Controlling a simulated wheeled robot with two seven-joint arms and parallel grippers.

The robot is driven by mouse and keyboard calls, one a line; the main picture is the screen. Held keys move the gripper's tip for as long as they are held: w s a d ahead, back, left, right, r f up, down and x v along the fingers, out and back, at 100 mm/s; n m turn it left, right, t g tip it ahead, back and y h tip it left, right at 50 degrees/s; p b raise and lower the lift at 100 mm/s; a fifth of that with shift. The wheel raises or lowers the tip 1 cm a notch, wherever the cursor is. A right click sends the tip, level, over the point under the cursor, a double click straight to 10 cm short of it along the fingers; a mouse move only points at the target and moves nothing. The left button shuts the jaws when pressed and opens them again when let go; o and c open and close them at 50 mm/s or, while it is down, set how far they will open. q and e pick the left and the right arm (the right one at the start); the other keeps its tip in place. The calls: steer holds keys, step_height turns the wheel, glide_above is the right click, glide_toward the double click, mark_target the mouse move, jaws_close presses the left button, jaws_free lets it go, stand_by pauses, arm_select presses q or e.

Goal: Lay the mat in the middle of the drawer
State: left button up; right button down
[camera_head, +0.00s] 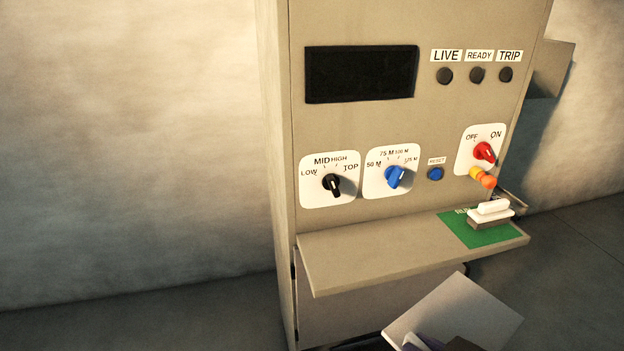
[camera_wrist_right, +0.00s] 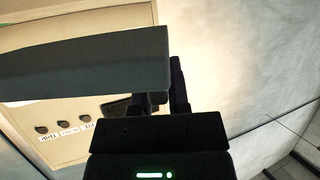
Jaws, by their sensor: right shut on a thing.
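The mat, a thin flat light-grey sheet (camera_head: 462,308), is tilted in the air at the bottom of the head view, in front of the cabinet. My right gripper (camera_head: 437,342) is shut on its near edge; only a little of the gripper shows at the frame bottom. In the right wrist view the mat is a dark grey slab (camera_wrist_right: 80,72) reaching left from my gripper's fingers (camera_wrist_right: 172,85). I cannot make out an open drawer; the cabinet's lower front (camera_head: 365,298) is partly hidden by the mat. My left gripper is not in view.
The cabinet (camera_head: 440,120) carries a dark screen (camera_head: 360,74), knobs and lamps. A ledge (camera_head: 390,258) juts out above the mat; on its right a white-handled block (camera_head: 490,217) stands on a green patch (camera_head: 458,230). Left is bare wall and floor.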

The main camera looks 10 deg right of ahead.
steer(key=w+a+n+g+y+b, duration=0.4)
steer(key=a+n+y+b, duration=0.1)
steer(key=a+b, duration=0.1)
steer(key=shift+n, duration=0.4)
steer(key=shift+f+g, duration=0.1)
steer(key=shift+g, duration=0.3)
